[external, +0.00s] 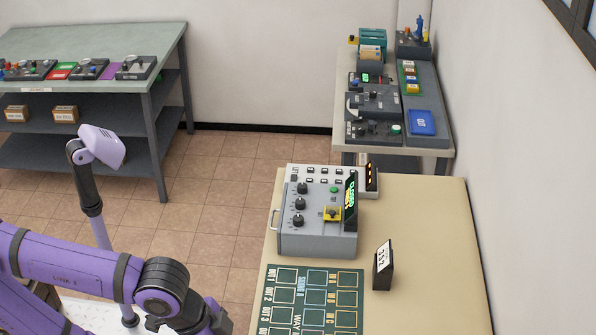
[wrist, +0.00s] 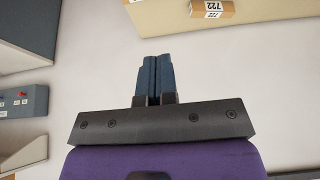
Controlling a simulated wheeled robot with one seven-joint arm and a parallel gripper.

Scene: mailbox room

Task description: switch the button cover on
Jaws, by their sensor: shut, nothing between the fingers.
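A grey control box (external: 318,240) stands on the cream table in the external view. Its sloped top has several black knobs, a green button (external: 334,189) and a small yellow piece (external: 332,213) with a dark part on it. The yellow piece looks like the button cover; its exact position is too small to tell. A lit display stands at the box's right edge. My gripper (wrist: 155,60) shows in the wrist view, shut and empty, its fingers side by side and touching nothing. In the external view my arm is at the bottom left, apart from the box; its fingers are out of frame.
A green chart (external: 312,300) lies in front of the box, and a dark block with a white label (external: 383,265) stands to its right. Another panel (external: 320,172) sits behind. A labelled carton (wrist: 211,8) tops the wrist view. Open floor lies left of the table.

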